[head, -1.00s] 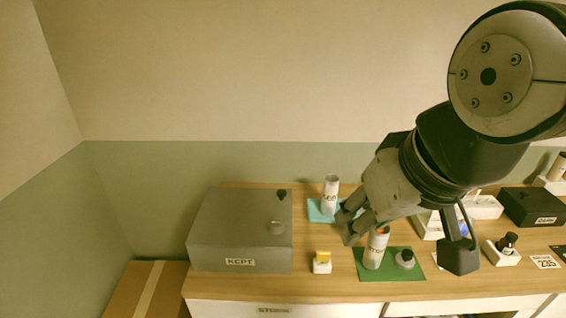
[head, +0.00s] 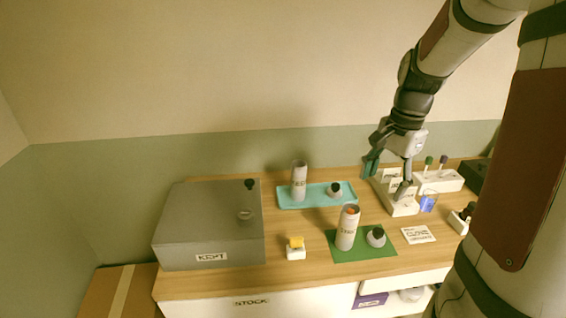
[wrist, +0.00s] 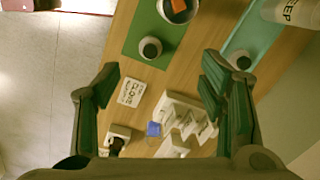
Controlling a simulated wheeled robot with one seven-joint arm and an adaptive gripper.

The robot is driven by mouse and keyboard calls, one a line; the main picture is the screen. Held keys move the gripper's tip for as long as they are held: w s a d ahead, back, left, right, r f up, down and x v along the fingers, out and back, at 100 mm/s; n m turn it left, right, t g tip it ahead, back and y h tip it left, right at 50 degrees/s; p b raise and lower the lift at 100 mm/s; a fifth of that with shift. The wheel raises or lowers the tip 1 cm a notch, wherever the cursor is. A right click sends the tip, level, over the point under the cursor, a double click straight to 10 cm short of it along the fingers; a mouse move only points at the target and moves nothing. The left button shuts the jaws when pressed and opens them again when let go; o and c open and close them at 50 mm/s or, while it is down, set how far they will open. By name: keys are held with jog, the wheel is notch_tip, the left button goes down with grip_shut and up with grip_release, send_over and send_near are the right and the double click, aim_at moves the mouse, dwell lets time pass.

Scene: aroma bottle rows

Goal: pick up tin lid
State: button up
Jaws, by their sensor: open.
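Two round pale lids with dark knobs lie beside white tins. One lid (head: 376,237) is on the green mat (head: 346,256), right of an open tin (head: 346,230) with something orange inside. The other lid (head: 335,190) is on the teal tray (head: 314,204), right of a second tin (head: 299,182). In the wrist view the mat lid (wrist: 150,48) lies ahead between the fingers, and the tray lid (wrist: 238,60) is beyond the right finger. My gripper (head: 387,178) is open and empty, above the white rack at the right, apart from both lids.
A white card rack (head: 403,206) stands below my gripper, with a blue item (head: 428,203) beside it. A printed card (head: 418,235) lies right of the mat. A grey KEPT box (head: 210,226) fills the left end. A yellow-topped white block (head: 295,248) stands near the front edge.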

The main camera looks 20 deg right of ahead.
aim_at(379, 230)
jog(key=f+m, duration=0.1)
jog(key=f, duration=0.5)
jog(key=d+f+p, duration=0.1)
jog(key=f, duration=0.4)
jog(key=d+f+m+p, duration=0.1)
jog(key=f, duration=0.5)
jog(key=shift+s+d+f+m+y, duration=0.25)
jog(key=shift+f+m+y, duration=0.05)
jog(key=shift+f+y, duration=0.1)
jog(key=c, duration=0.9)
